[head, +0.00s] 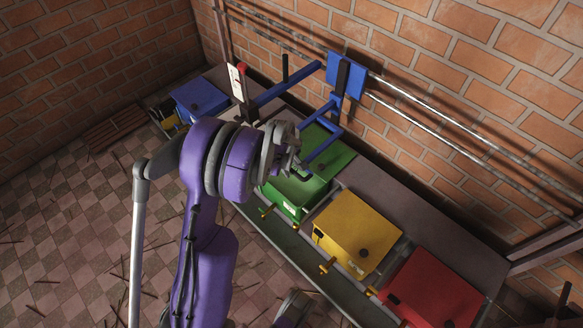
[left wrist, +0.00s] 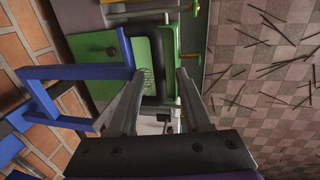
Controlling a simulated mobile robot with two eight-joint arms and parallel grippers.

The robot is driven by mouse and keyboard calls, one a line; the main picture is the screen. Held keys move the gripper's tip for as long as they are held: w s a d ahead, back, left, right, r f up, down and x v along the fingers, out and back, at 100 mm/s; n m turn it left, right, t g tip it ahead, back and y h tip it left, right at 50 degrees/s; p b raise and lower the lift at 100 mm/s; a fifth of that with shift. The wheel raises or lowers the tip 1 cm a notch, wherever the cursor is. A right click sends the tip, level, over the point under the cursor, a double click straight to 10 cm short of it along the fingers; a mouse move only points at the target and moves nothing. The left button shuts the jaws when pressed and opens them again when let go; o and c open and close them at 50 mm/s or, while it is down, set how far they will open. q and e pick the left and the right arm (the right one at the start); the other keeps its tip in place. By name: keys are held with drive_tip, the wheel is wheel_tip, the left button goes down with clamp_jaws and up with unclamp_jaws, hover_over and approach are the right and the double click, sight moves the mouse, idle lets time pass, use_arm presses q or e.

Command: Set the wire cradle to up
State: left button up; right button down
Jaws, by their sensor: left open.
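No part is plainly marked as the wire cradle; a blue frame (head: 322,148) on the wall rails may be it, but I cannot tell. Its blue bars also show in the left wrist view (left wrist: 72,73). My left gripper (head: 298,172) is open, above the green box (head: 297,190) and beside the frame's lower bar. In the left wrist view, a dark U-shaped bar (left wrist: 173,62) shows between the two open fingers (left wrist: 158,88), over the green box. I cannot tell if the fingers touch it. Thin wire loops are faintly visible on the green. My right gripper is not in view.
Blue (head: 199,96), yellow (head: 357,232) and red (head: 430,290) boxes stand along the bench, with brass taps in front. A post with a white label and red knob (head: 241,68) stands left of the frame. Metal rails (head: 450,135) run along the brick wall. Sticks litter the floor.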

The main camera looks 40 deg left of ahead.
use_arm(q)
wheel_tip(320, 180, up, 11)
drive_tip(key=s+p, duration=0.2)
drive_tip(key=shift+f, duration=0.2)
idle(0.5)
